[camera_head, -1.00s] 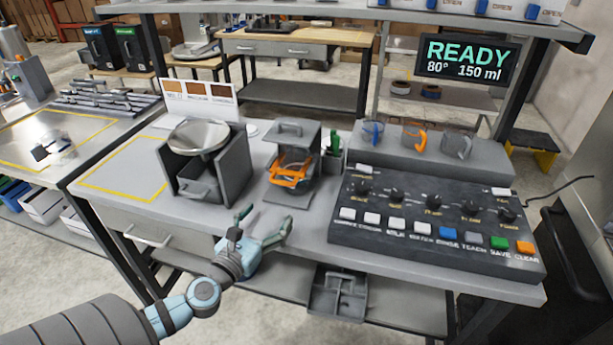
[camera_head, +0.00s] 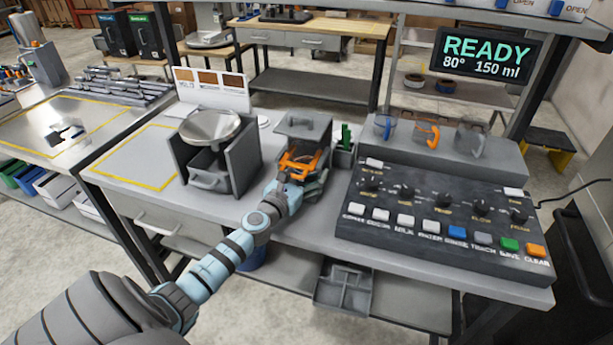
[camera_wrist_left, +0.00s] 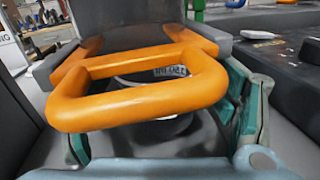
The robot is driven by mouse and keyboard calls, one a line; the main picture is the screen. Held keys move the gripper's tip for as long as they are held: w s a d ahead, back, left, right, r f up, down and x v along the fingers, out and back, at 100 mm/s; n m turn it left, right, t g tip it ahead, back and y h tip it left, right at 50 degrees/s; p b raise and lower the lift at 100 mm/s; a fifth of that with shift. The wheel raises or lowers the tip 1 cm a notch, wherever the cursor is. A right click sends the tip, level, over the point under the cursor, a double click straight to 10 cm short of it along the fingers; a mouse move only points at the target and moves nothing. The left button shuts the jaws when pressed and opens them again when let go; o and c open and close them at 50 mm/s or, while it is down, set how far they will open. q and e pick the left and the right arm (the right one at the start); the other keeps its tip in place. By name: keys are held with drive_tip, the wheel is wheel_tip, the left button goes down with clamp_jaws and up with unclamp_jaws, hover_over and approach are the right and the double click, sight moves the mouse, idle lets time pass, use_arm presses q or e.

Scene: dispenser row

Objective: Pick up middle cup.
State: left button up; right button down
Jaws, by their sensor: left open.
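Three clear cups stand in a row on the grey raised block at the back right. The middle cup (camera_head: 427,133) has an orange handle, between a blue-handled cup (camera_head: 385,125) and a grey-handled cup (camera_head: 470,138). My left gripper (camera_head: 298,182) is away from them, at the front of a small grey dispenser (camera_head: 303,124) with an orange handle (camera_head: 300,162). In the left wrist view this orange loop handle (camera_wrist_left: 140,106) lies between the open fingers, which stand apart on either side. Contact cannot be told. My right gripper is not in view.
A black control panel (camera_head: 445,212) with knobs and coloured buttons fills the right of the table. A grey machine (camera_head: 215,155) with a round pan stands left of the dispenser. A green item stands beside the dispenser. A yellow-outlined area (camera_head: 135,160) at the left is clear.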

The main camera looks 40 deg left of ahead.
use_arm(q)
drive_tip(key=c, duration=1.1)
drive_tip(key=shift+r, duration=0.15)
